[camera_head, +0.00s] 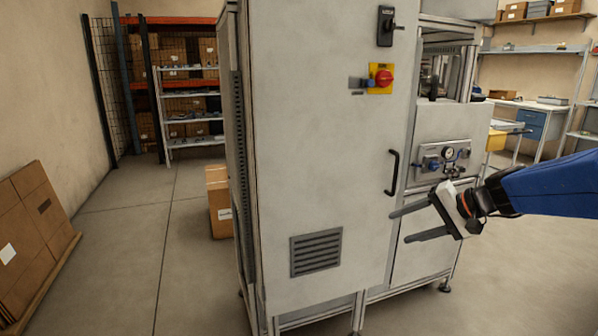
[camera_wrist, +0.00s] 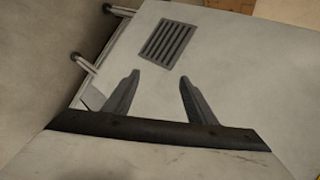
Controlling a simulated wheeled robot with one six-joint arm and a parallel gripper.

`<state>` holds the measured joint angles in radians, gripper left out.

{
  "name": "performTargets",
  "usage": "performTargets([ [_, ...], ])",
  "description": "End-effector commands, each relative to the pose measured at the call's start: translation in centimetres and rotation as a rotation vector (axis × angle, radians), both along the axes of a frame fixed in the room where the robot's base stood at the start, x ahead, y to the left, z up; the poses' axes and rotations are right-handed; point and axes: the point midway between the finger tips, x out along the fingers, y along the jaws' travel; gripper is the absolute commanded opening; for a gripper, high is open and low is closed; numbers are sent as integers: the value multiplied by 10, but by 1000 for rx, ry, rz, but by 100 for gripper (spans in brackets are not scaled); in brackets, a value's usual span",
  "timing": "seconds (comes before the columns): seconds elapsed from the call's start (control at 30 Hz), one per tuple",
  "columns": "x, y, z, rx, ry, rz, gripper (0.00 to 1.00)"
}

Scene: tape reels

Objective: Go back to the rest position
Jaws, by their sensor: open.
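My gripper (camera_head: 400,225) is at the right in the head view, in front of the lower part of a tall grey machine cabinet (camera_head: 310,150). Its two dark fingers point left and are spread apart with nothing between them. In the wrist view my gripper (camera_wrist: 158,85) also shows two separate fingers with an empty gap. The cabinet panel (camera_wrist: 225,50) with its vent grille lies beyond them. I cannot tell the exact distance from the fingertips to the cabinet. No tape reel can be made out in either view.
The cabinet carries a red knob (camera_head: 383,78), a black handle (camera_head: 392,172) and a vent (camera_head: 316,252). Cardboard boxes (camera_head: 30,240) lean at the left wall, and another box (camera_head: 219,205) stands behind the cabinet. Shelves (camera_head: 190,110) stand at the back. The floor (camera_head: 140,240) at left is clear.

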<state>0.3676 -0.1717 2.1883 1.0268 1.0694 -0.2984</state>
Motion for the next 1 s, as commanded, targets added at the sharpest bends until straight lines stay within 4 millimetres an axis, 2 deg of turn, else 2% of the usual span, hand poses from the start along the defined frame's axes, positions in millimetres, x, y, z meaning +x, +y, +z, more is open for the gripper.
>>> performTargets([
  [0.03, -20, 11, -2, -45, 6, 31, 51],
  [0.1, -46, 22, -9, -111, 21, 70, 51],
  [0.27, -104, 36, -25, -267, 44, 149, 51],
  [0.43, -161, 38, -42, -438, 50, 221, 51],
  [0.6, -212, 30, -59, -613, 35, 278, 51],
  [0.8, -257, 11, -75, -802, 1, 326, 51],
  [1.0, -278, -5, -83, -914, -27, 345, 51],
])
